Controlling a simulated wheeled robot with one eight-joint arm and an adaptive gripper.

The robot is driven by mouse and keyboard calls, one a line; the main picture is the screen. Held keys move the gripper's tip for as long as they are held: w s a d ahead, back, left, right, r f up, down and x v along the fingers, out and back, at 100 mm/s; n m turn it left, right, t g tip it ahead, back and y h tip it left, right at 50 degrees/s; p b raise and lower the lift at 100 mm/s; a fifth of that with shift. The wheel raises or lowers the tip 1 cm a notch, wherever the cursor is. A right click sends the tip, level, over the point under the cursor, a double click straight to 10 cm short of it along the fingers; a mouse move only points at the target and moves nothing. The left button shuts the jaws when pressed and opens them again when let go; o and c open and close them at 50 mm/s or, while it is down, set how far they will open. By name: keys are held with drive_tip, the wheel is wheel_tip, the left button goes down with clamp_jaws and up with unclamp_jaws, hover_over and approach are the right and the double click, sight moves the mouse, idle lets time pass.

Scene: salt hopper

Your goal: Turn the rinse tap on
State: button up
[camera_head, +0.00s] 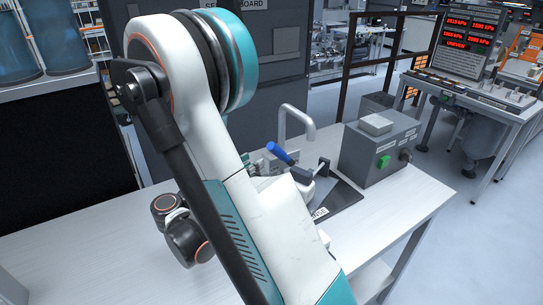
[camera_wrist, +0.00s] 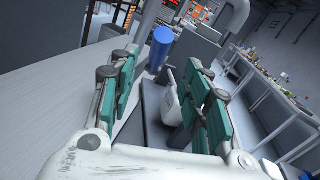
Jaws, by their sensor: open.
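A grey gooseneck spout (camera_head: 283,122) rises from the white bench. A lever with a blue handle (camera_head: 280,153) slants up beside it on a dark-based fixture (camera_head: 338,198). In the wrist view the blue handle (camera_wrist: 161,48) stands upright in the gap between my fingers, seemingly a little beyond or level with the tips. My gripper (camera_wrist: 160,75) is open, with green pads on both sides and nothing clamped. Whether a pad touches the handle I cannot tell. In the head view my arm hides most of the gripper and the lever's base.
A grey box (camera_head: 375,155) with a green button stands right of the fixture on the white bench (camera_head: 400,215). A dark cabinet (camera_head: 275,60) stands behind. Another table with red readouts (camera_head: 465,40) is at the far right. The bench's left part is clear.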

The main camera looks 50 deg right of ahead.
drive_tip(key=d, duration=0.3)
drive_tip(key=d+b, duration=0.1)
drive_tip(key=d, duration=0.5)
drive_tip(key=shift+s+b, duration=0.3)
drive_tip(key=shift+b, duration=0.05)
clamp_jaws()
